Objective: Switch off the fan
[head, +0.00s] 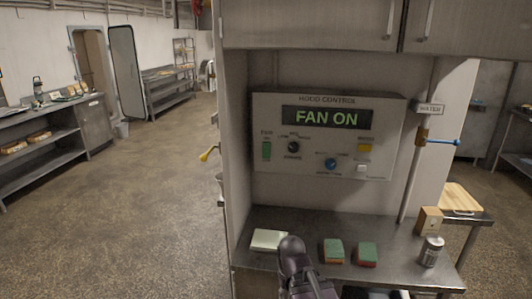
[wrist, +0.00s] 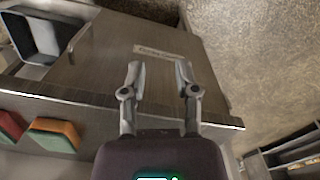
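The hood control panel (head: 328,183) is on the wall above the steel counter. Its display (head: 327,118) reads FAN ON in green. A green rocker switch (head: 266,151) under a FAN label is at the panel's left. Beside it are a black knob (head: 293,147), a blue knob (head: 330,164), a yellow button (head: 365,148) and a white button (head: 361,168). My gripper (wrist: 158,72) is open and empty in the wrist view, its two fingers apart over a steel front with a label. In the head view my arm is below the panel, and the fingers cannot be made out.
The counter (head: 305,225) holds a pale pad (head: 269,240), two sponges (head: 334,251), a grey can (head: 431,252) and a wooden block (head: 429,221). A pipe with a blue-handled valve (head: 441,141) stands right of the panel. Overhead cabinets (head: 312,25) hang above. Open floor (head: 130,210) is at left.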

